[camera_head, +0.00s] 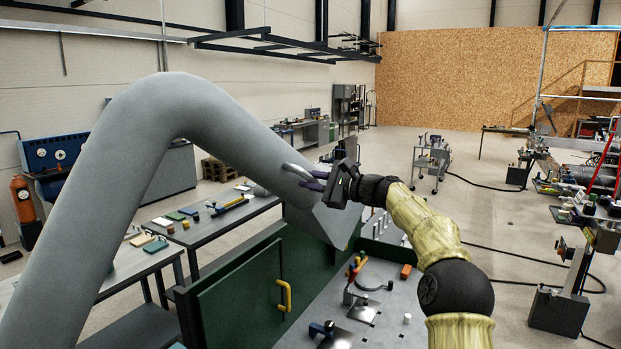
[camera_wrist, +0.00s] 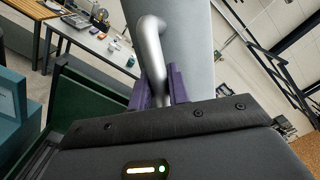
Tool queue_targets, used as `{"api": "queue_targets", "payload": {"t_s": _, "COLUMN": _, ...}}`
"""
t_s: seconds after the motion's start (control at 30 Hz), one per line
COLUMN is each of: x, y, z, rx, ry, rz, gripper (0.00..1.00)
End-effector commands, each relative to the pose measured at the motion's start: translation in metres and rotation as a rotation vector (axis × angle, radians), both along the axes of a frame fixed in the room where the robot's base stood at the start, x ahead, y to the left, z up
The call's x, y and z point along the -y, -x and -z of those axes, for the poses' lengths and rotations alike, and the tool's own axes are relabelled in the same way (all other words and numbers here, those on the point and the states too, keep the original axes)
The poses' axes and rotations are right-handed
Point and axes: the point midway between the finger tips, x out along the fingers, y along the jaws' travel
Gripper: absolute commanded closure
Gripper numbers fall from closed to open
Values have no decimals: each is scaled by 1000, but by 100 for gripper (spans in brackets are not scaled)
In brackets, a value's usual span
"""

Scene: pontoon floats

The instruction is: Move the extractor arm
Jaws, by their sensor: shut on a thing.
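The extractor arm (camera_head: 190,95) is a thick grey tube that rises at the left, bends over at the top and slopes down to the right. It ends in a hood (camera_head: 322,222) with a metal handle (camera_head: 296,171) on it. My gripper (camera_head: 315,183) is at the hood's upper right side, shut on the handle. In the wrist view the purple fingers (camera_wrist: 160,88) close around the bent metal handle (camera_wrist: 151,45), with the grey hood (camera_wrist: 195,50) just behind. The handle's part between the fingers is partly hidden.
Below the hood is a green-walled welding table (camera_head: 245,297) with a yellow handle, clamps and small parts on its top. Benches with tools (camera_head: 215,218) stand behind to the left. A trolley (camera_head: 432,160) stands farther back. Open floor (camera_head: 470,205) lies to the right, with black cables across it.

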Motion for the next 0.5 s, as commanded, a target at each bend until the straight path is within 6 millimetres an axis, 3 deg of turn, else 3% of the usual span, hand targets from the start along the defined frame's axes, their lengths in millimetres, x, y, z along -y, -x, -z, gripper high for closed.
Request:
{"api": "queue_targets", "payload": {"t_s": 0.27, "x": 1, "y": 0, "z": 0, "rx": 0, "ry": 0, "rz": 0, "gripper": 100}}
{"api": "queue_targets", "payload": {"t_s": 0.3, "x": 1, "y": 0, "z": 1, "rx": 0, "ry": 0, "rz": 0, "gripper": 74}}
{"api": "queue_targets", "payload": {"t_s": 0.37, "x": 1, "y": 0, "z": 0, "rx": 0, "ry": 0, "rz": 0, "gripper": 62}}
{"api": "queue_targets", "payload": {"t_s": 0.5, "x": 0, "y": 0, "z": 0, "rx": 0, "ry": 1, "rz": -1, "gripper": 61}}
